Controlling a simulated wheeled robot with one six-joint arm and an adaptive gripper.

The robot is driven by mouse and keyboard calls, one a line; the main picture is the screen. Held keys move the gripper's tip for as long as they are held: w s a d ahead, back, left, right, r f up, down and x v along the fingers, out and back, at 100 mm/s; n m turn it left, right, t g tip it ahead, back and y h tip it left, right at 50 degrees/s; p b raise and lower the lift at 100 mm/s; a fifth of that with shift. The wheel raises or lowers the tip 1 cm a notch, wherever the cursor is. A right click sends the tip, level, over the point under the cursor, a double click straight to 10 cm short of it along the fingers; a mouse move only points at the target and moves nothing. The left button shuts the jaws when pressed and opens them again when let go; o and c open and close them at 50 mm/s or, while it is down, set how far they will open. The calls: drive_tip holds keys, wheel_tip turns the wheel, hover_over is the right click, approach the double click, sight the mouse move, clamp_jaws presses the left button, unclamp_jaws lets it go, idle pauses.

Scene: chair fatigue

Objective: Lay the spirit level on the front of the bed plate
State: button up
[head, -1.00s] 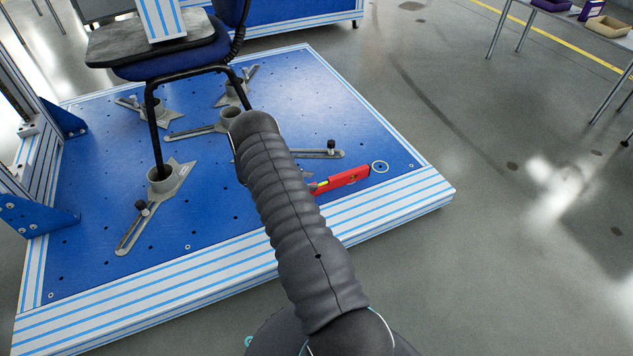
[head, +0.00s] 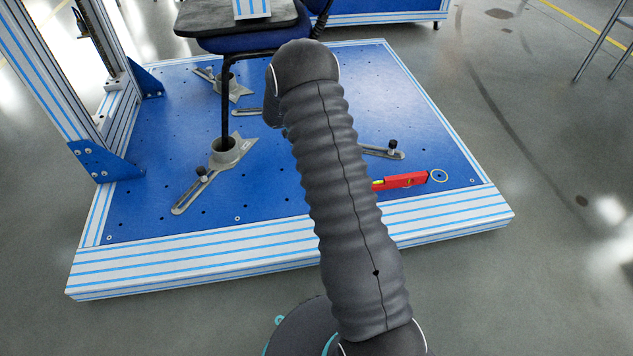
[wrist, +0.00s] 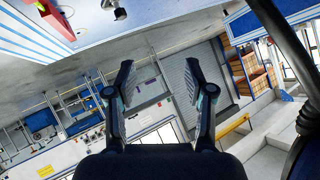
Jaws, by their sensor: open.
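The red spirit level (head: 405,180) lies on the blue bed plate (head: 285,205) near its front right corner, just left of a pale ring mark. Its left end is hidden behind my arm in the head view. In the wrist view a red piece, likely the level, shows at the upper left (wrist: 55,18), partly cut off by the edge. My gripper (wrist: 158,85) is open and empty in the wrist view, with the far hall behind its fingers and the level off to one side. The head view does not show the gripper.
A chair (head: 250,40) stands on the plate, its leg in a grey clamp foot (head: 232,152). More clamp feet lie around it. A striped frame post (head: 45,70) rises at the left. The striped front edge (head: 240,255) of the plate is bare. Open floor lies to the right.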

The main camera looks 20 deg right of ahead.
drive_tip(key=a+r+n+t+y, duration=0.3)
drive_tip(key=a+r, duration=0.2)
drive_tip(key=r, duration=0.3)
drive_tip(key=s+a+r+n+t+y, duration=0.1)
drive_tip(key=a+r+n+t+y, duration=0.15)
drive_tip(key=a+r, duration=0.5)
drive_tip(key=a+r+n+t+y, duration=0.2)
drive_tip(key=a+r+n+t, duration=0.1)
drive_tip(key=r, duration=0.7)
drive_tip(key=s+a+r+n+g+y, duration=0.1)
drive_tip(key=s+a+r+n+y, duration=0.2)
drive_tip(key=s, duration=0.5)
drive_tip(key=s+a+r+n+g+y, duration=0.1)
drive_tip(key=s+a+n, duration=0.1)
drive_tip(key=s+a, duration=0.45)
drive_tip(key=s+a+r+n+g+y, duration=0.1)
drive_tip(key=s+a+r+n+y, duration=0.15)
drive_tip(key=s, duration=0.65)
drive_tip(key=s+d+f+n+g+h, duration=0.1)
drive_tip(key=s+f+g, duration=0.1)
drive_tip(key=s, duration=0.8)
drive_tip(key=s+d+f+n+g+h, duration=0.1)
drive_tip(key=s+f, duration=0.3)
drive_tip(key=s, duration=0.5)
drive_tip(key=shift+s+d+f+n+g+h, duration=0.15)
drive_tip(key=shift+s+d+n+g+h, duration=0.25)
drive_tip(key=shift+d+n, duration=0.3)
